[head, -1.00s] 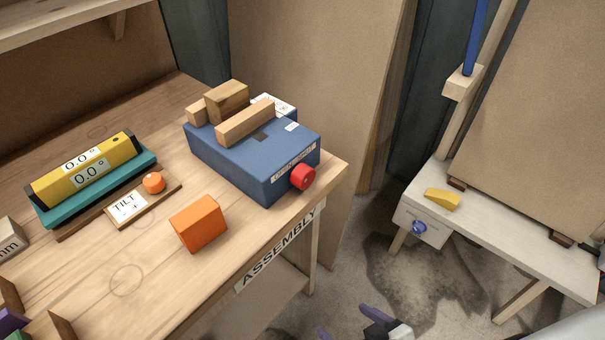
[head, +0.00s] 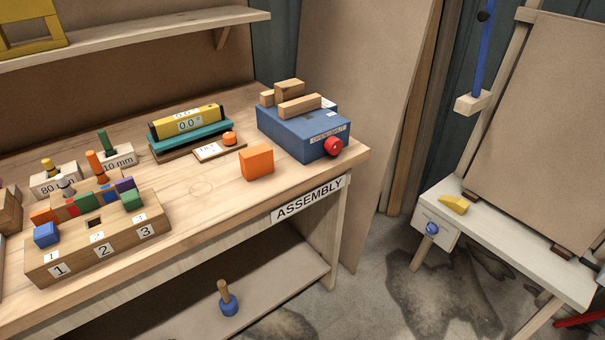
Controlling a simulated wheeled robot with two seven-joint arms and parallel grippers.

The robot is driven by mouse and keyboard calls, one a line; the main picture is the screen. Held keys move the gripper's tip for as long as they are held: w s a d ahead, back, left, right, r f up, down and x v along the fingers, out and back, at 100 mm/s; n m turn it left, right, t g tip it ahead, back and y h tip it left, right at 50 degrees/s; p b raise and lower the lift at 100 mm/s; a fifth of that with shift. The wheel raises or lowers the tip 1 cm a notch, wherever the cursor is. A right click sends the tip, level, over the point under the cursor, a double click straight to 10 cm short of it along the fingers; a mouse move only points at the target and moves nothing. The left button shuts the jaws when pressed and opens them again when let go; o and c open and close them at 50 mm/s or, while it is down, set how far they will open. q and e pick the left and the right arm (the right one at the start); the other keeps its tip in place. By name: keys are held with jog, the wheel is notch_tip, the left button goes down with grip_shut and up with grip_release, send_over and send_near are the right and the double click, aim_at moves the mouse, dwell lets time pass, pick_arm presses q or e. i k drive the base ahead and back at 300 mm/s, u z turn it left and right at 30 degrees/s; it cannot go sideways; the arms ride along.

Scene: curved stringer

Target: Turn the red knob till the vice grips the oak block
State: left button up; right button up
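The blue vice (head: 290,133) stands at the far right end of the wooden workbench. Its red knob (head: 333,146) sticks out of the front face at the right, beside a white label. On top are pale wooden jaws (head: 300,106). A darker brown wooden block, which looks like the oak block (head: 289,88), stands between the front jaw and a rear wooden piece (head: 267,98). Whether the jaws touch the block cannot be told from here. Neither of my grippers shows in the head view now.
An orange block (head: 257,162) sits on the bench left of the vice. A yellow level (head: 187,121) on a teal base and a numbered wooden holder (head: 100,244) stand further left. A white side table (head: 505,240) is at the right, with bare floor between.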

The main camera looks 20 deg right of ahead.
aim_at(333, 146)
jog(key=u, duration=0.3)
jog(key=k, duration=0.55)
jog(key=z, duration=0.85)
jog(key=i, duration=0.85)
jog(key=z, duration=0.3)
